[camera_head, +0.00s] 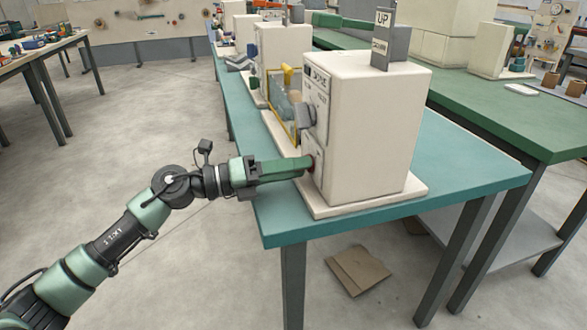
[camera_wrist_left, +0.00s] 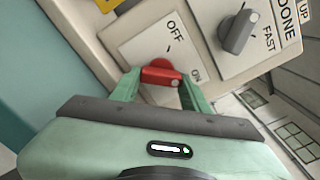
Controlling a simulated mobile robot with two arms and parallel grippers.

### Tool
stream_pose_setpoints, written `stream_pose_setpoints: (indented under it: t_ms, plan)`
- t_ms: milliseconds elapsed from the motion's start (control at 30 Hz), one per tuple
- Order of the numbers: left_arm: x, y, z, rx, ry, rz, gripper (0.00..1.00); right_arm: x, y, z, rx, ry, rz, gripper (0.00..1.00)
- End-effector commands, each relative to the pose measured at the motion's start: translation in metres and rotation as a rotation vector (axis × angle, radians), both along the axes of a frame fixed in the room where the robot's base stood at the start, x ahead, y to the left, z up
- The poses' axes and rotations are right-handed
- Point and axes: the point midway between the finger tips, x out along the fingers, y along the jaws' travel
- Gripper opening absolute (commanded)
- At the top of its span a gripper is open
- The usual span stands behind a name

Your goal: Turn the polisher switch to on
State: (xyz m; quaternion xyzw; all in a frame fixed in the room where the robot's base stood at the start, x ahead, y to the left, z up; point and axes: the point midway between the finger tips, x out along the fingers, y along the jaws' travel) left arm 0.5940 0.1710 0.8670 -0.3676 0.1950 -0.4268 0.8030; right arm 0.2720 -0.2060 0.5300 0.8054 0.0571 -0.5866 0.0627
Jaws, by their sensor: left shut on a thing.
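The polisher switch is a red knob (camera_wrist_left: 161,74) on a white plate marked OFF and ON in the left wrist view. The plate (camera_wrist_left: 138,47) sits on the front face of a cream machine (camera_head: 375,130). My left gripper (camera_wrist_left: 158,88) has its green fingers on either side of the red knob, shut on it. In the head view the left gripper (camera_head: 306,165) reaches the machine's lower front face, and the knob is mostly hidden by the fingers. The knob lies crosswise, one end toward the ON side. My right gripper is not in view.
A grey knob (camera_wrist_left: 238,32) beside the label FAST is near the switch plate. The machine stands on a teal table (camera_head: 450,180) with other machines behind it. Cardboard (camera_head: 358,270) lies on the floor. Open floor (camera_head: 150,120) lies left of the table.

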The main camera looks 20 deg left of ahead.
Motion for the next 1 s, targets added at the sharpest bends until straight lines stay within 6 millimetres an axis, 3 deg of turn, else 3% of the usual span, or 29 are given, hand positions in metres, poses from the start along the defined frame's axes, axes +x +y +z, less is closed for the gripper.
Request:
stream_pose_setpoints:
  t_ms: [167, 200, 267, 633, 1000]
  plan:
    - [0.000, 0.000, -0.002, 0.006, -0.001, 0.000, 0.05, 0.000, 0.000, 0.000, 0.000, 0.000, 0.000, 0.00]
    - [0.000, 0.000, -0.001, 0.006, -0.001, 0.000, 0.54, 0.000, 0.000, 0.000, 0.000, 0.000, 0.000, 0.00]
    - [0.000, 0.000, -0.001, 0.006, -0.001, 0.000, 0.67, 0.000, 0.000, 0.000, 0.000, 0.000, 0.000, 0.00]
    - [-0.002, 0.004, -0.002, 0.003, 0.001, 0.001, 0.67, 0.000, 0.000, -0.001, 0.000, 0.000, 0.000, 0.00]
    - [-0.034, 0.052, -0.004, 0.005, 0.003, 0.002, 0.67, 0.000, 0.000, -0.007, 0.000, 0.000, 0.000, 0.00]
